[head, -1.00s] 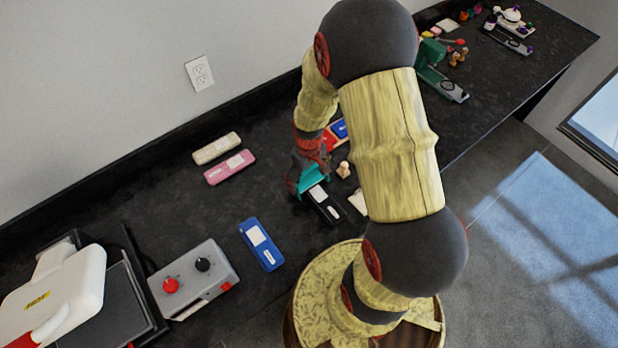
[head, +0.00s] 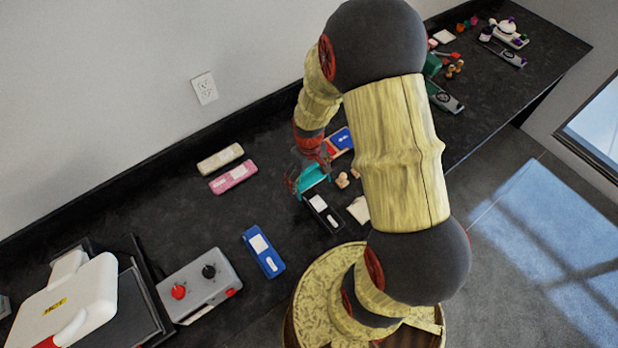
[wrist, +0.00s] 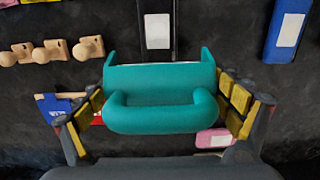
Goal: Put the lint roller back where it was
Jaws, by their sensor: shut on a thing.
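My gripper (wrist: 160,108) is shut on a teal object with a rounded handle bar, which I take to be the lint roller (wrist: 160,118). Its two fingers with yellow pads are on either side of it. In the head view the teal lint roller (head: 313,178) is over the dark counter, just behind the black case (head: 323,213). I cannot tell whether it touches the counter. My arm hides part of the counter to the right. The black case also shows in the wrist view (wrist: 157,45).
A blue case (head: 262,252) is left of the black case. A pink case (head: 233,177) and a cream case (head: 220,158) lie near the wall. Wooden stamps (head: 343,180) and a blue-and-red pad (head: 341,139) are close right. A grey knobbed box (head: 199,284) and white press (head: 80,300) stand left.

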